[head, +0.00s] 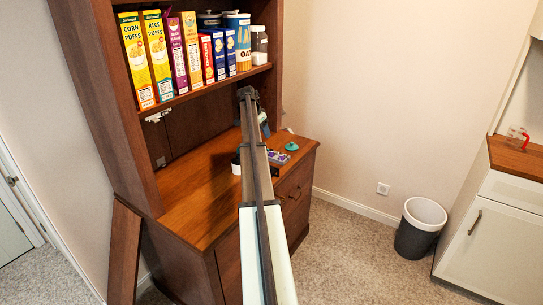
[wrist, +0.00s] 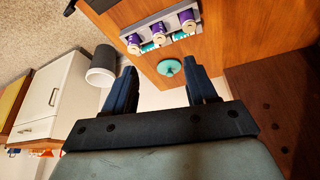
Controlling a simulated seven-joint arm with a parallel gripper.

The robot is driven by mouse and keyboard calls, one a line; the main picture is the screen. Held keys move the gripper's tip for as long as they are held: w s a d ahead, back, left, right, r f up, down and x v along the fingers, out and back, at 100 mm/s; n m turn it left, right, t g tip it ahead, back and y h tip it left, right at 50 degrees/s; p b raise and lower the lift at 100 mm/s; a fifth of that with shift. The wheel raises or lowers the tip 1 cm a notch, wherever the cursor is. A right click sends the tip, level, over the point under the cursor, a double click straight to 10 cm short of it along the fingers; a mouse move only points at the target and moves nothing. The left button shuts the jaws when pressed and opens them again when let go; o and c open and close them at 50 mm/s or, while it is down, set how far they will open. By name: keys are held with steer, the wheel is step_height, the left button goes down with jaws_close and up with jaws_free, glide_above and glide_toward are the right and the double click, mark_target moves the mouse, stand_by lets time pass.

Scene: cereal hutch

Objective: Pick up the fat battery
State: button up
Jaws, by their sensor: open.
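Purple, fat batteries with white ends stand in a grey holder (wrist: 146,24) on the wooden counter, in the wrist view; one fat battery (wrist: 187,18) is at the right end. Smaller teal cylinders sit beside them. The holder also shows in the head view (head: 279,157), small, just right of my arm. My gripper (wrist: 160,66) is open and empty. Its two dark fingers are apart, with the holder beyond their tips and no contact visible. In the head view my arm hides much of the gripper.
A round teal object (wrist: 169,67) lies on the counter (head: 200,190) near the holder. A dark-and-white item (head: 236,165) stands left of my arm. Cereal boxes (head: 160,55) and canisters fill the shelf above. A waste bin (head: 420,230) stands on the floor right.

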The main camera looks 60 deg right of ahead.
glide_above(271, 150)
steer(key=a, duration=0.3)
step_height(271, 150, down, 8)
steer(key=shift+w+d+x, duration=0.1)
steer(key=shift+d+x, duration=0.05)
steer(key=shift+x, duration=1.15)
steer(key=shift+w+d+x, duration=0.1)
steer(key=shift+d+x, duration=0.05)
steer(key=shift+x, duration=1.15)
steer(key=shift+r, duration=0.1)
jaws_close()
